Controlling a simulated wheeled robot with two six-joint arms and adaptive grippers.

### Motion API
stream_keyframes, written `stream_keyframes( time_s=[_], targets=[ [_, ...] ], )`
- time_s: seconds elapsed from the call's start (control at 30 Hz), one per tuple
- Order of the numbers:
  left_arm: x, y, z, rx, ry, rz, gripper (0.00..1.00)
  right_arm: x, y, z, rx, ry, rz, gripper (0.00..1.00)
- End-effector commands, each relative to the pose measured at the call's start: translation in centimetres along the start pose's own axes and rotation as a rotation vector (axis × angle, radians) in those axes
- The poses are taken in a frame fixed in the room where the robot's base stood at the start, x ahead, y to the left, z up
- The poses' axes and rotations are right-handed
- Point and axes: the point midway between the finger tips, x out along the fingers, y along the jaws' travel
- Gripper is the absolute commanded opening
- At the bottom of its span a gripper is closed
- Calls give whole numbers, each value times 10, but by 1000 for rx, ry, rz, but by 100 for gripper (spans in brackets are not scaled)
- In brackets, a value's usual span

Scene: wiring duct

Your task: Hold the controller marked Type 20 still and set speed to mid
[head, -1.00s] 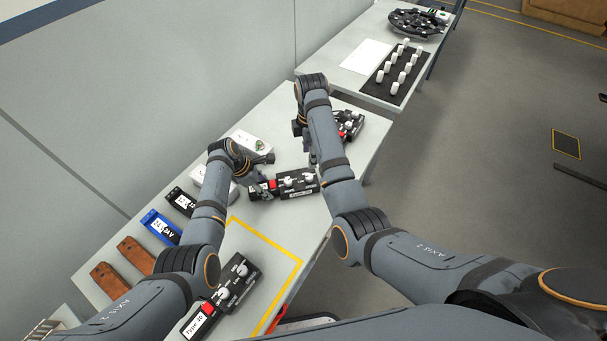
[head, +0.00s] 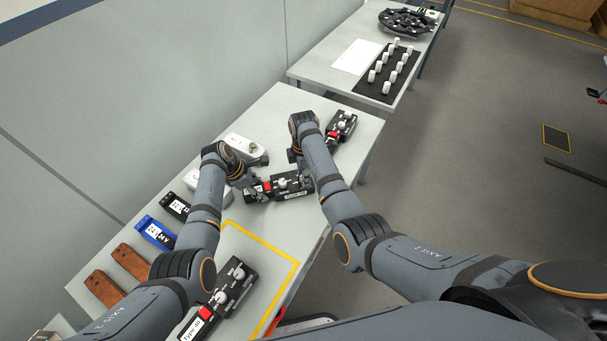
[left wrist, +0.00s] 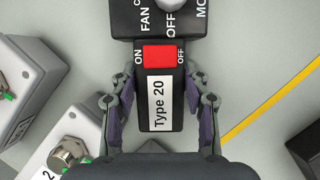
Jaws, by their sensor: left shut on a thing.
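The controller marked Type 20 (head: 293,187) is a black box with white knobs and a red switch, lying on the table. In the left wrist view its label end (left wrist: 158,112) shows the red switch between ON and OFF. A knob (left wrist: 177,4) near FAN and OFF is cut by the top edge, so its setting cannot be read. My left gripper (head: 249,188) is shut on the label end, a finger on each side. My right gripper (head: 303,170) is close by the controller's knob end; its fingers are partly hidden, so its opening and any contact are unclear.
Another black controller (head: 341,127) lies behind my right arm, and one (head: 222,300) stands at the front near the yellow outline (head: 290,275). White boxes (head: 246,147) lie behind my left gripper. Blue (head: 155,231) and brown (head: 104,289) pieces lie at left.

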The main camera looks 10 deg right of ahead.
Motion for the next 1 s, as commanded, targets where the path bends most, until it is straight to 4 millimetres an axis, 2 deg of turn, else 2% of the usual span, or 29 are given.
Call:
stream_keyframes(
  time_s=[0.03, 0.2, 0.57, 0.77, 1.0],
  targets=[
    [0, 0, 0, 0, 0, 0, 6, 0, 0, 0, 0, 0, 0, 21],
    [0, 0, 0, 0, 0, 0, 6, 0, 0, 0, 0, 0, 0, 0],
    [0, 0, 0, 0, 0, 0, 6, 0, 0, 0, 49, 1, 0, 0],
    [0, 0, 0, 0, 0, 0, 6, 0, 0, -1, 172, 1, 0, 0],
    [0, 0, 0, 0, 0, 0, 6, 0, 0, -1, 392, 1, 0, 0]
  ],
)
